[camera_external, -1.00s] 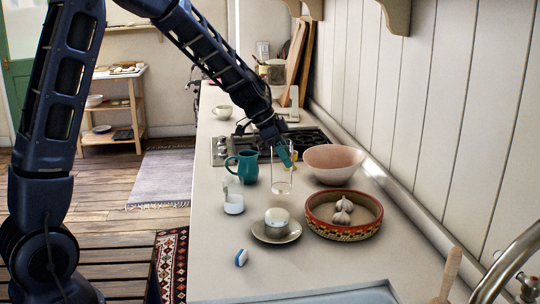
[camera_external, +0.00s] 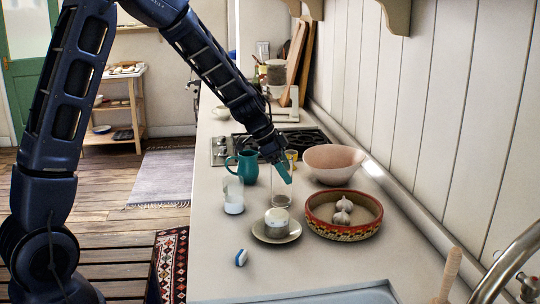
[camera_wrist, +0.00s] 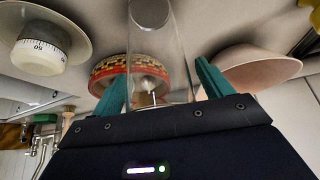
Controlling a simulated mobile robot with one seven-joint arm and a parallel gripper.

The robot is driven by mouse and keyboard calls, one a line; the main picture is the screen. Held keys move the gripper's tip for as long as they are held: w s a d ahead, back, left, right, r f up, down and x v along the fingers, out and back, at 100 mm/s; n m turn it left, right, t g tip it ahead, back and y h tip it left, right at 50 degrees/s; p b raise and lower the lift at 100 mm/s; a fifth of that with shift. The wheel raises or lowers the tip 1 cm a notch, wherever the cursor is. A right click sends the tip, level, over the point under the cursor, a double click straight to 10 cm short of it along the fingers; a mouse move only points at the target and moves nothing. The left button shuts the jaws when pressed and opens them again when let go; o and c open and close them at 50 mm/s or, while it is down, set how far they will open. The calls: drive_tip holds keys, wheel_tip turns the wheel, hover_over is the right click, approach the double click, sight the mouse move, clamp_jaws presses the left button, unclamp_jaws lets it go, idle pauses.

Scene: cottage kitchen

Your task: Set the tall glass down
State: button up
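The tall clear glass (camera_external: 281,199) is upright over the counter (camera_external: 215,270), behind the saucer with the timer and left of the patterned bowl. My gripper (camera_external: 284,172) is above its base, with teal fingers around its upper part. In the wrist view, my gripper (camera_wrist: 161,72) has one finger on each side of the glass (camera_wrist: 158,45), and its round base points away from me. I cannot tell whether the base touches the counter.
A round white timer (camera_external: 277,217) stands on a saucer (camera_external: 290,236) close in front. A patterned bowl (camera_external: 344,232) with garlic (camera_external: 342,212), a pink bowl (camera_external: 333,162), a teal mug (camera_external: 247,167) and a white-bottomed glass (camera_external: 233,204) surround it. The counter's front left is mostly clear.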

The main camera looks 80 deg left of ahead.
drive_tip(key=v, duration=1.2)
drive_tip(key=shift+r, duration=0.2)
drive_tip(key=s+d+r, duration=0.2)
drive_tip(key=d+r, duration=0.1)
drive_tip(key=d, duration=0.4)
drive_tip(key=s+d+r+g, duration=0.1)
drive_tip(key=s+d+r, duration=0.15)
drive_tip(key=d, duration=0.55)
drive_tip(key=s+d+r, duration=0.2)
drive_tip(key=d+r, duration=0.1)
drive_tip(key=d, duration=0.4)
drive_tip(key=s+d+n+y, duration=0.1)
drive_tip(key=s+d+n, duration=0.1)
drive_tip(key=s+d, duration=1.3)
drive_tip(key=s, duration=0.4)
drive_tip(key=shift+d+r, duration=0.15)
drive_tip(key=shift+r, duration=0.1)
drive_tip(key=shift+s, duration=0.15)
